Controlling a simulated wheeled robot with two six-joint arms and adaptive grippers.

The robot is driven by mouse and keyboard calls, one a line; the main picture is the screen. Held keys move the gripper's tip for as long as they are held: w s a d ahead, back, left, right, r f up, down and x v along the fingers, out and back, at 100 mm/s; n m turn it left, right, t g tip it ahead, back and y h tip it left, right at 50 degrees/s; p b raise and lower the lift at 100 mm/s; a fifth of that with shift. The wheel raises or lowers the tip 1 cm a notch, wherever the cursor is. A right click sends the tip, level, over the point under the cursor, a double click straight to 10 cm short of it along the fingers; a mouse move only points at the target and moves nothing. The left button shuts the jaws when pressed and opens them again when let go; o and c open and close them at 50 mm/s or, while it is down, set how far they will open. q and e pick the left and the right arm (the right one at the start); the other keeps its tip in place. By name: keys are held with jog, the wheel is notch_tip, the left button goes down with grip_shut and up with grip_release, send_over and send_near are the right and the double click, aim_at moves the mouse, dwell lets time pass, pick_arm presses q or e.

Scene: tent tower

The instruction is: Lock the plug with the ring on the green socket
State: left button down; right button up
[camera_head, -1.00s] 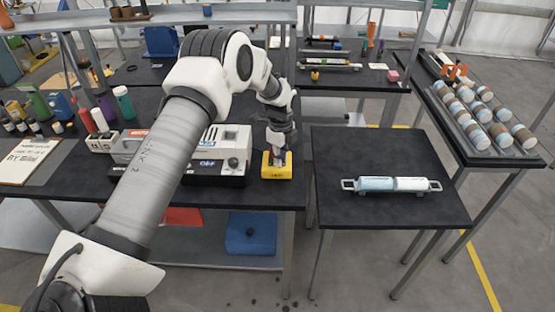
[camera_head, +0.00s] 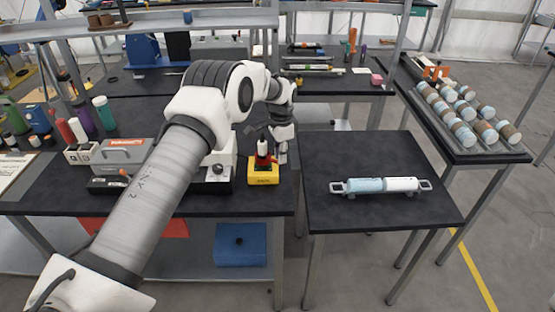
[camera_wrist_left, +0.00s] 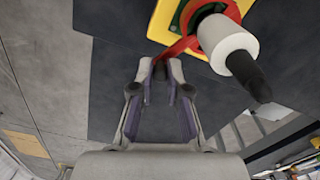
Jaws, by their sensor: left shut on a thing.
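A yellow box (camera_head: 262,178) sits near the front right corner of the black table; it also shows in the left wrist view (camera_wrist_left: 160,22). A white plug (camera_head: 263,147) with a black end stands in its socket; the plug also shows in the left wrist view (camera_wrist_left: 226,42). A red ring (camera_head: 264,160) surrounds the plug's base, and its lever (camera_wrist_left: 178,47) sticks out past the box. Part of the green socket (camera_wrist_left: 181,14) shows beside the ring. My left gripper (camera_wrist_left: 161,72) is shut on the lever's end, right of the plug in the head view. My right gripper is out of view.
A white device (camera_head: 222,160) stands close left of the yellow box. A separate small table (camera_head: 375,215) to the right holds a blue and white cylinder (camera_head: 380,186) with end handles. A blue box (camera_head: 241,245) lies on the shelf below.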

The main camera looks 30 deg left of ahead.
pick_arm(q)
jog(key=shift+w+a+f+n+b, duration=0.1)
jog(key=shift+w+a+n+b, duration=0.1)
jog(key=shift+w+n, duration=0.45)
jog(key=shift+w+a+n+b, duration=0.1)
jog(key=shift+w+n+b, duration=0.15)
jog(key=shift+n, duration=0.85)
jog(key=shift+w+a+f+n+b, duration=0.15)
jog(key=shift+w+n, duration=0.25)
jog(key=shift+n, duration=0.45)
jog(key=shift+r, duration=0.15)
jog(key=c, duration=1.3)
grip_release()
jog(key=shift+o, duration=0.7)
jog(key=shift+w+a, duration=0.1)
notch_tip(320, 180, up, 12)
